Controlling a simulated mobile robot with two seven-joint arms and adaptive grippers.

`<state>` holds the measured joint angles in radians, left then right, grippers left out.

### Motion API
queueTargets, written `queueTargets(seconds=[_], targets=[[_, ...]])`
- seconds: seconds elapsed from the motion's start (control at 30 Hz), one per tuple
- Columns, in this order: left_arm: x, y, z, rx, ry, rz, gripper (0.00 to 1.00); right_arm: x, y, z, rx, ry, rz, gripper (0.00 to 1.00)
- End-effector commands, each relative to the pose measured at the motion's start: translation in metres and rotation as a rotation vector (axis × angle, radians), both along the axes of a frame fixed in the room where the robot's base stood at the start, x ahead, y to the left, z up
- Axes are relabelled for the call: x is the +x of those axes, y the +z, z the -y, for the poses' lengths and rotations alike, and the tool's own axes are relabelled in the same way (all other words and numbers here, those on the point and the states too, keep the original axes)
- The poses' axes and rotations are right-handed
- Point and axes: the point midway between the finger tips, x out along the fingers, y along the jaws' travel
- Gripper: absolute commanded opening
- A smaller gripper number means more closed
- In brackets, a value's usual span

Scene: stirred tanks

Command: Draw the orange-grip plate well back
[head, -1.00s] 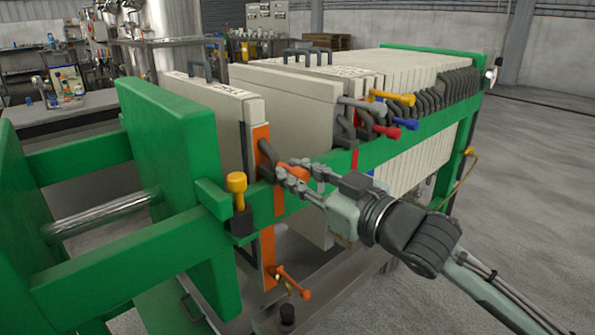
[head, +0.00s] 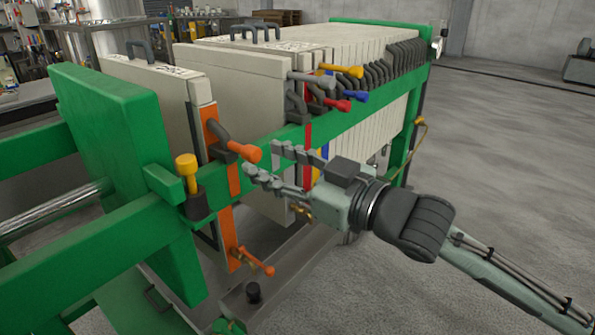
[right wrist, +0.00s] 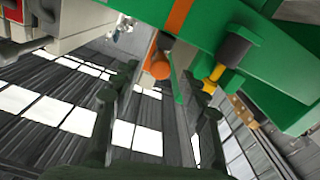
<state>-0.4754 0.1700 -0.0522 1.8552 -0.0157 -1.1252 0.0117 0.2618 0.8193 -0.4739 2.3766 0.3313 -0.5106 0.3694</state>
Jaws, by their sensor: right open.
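The orange-grip plate (head: 160,82) is a pale plate with an orange edge stripe, standing upright near the green press head (head: 105,130). A clear gap separates it from the pale plates behind. Its orange grip (head: 245,152) sticks out over the green side rail. My right gripper (head: 262,160) is open and empty, its fingertips just off the grip's end. In the right wrist view, the orange knob (right wrist: 157,66) shows beyond and between the spread fingers (right wrist: 158,85). My left gripper is not in view.
The plate pack (head: 350,62) stands further back, with grey, yellow, blue and red grips and several dark ones along the green rail (head: 370,120). A yellow-topped post (head: 187,170) rises beside the rail near the press head.

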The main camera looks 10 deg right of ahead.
Motion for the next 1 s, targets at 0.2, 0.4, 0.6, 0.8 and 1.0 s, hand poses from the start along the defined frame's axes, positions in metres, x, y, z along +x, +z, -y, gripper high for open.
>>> queueTargets(seconds=[0.2, 0.4, 0.6, 0.8, 1.0], targets=[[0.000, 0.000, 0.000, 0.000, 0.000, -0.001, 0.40, -0.034, -0.002, 0.026, -0.002, 0.001, -0.004, 0.44], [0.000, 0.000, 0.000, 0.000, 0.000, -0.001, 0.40, -0.047, -0.001, 0.037, 0.001, 0.002, -0.002, 0.44], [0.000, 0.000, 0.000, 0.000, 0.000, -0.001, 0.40, -0.051, 0.000, 0.039, 0.001, 0.004, 0.001, 0.44], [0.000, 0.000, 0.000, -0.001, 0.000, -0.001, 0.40, -0.051, 0.000, 0.039, 0.001, 0.004, 0.001, 0.44], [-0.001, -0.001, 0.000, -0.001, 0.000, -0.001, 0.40, -0.034, -0.023, 0.055, -0.009, -0.064, -0.040, 0.44]])
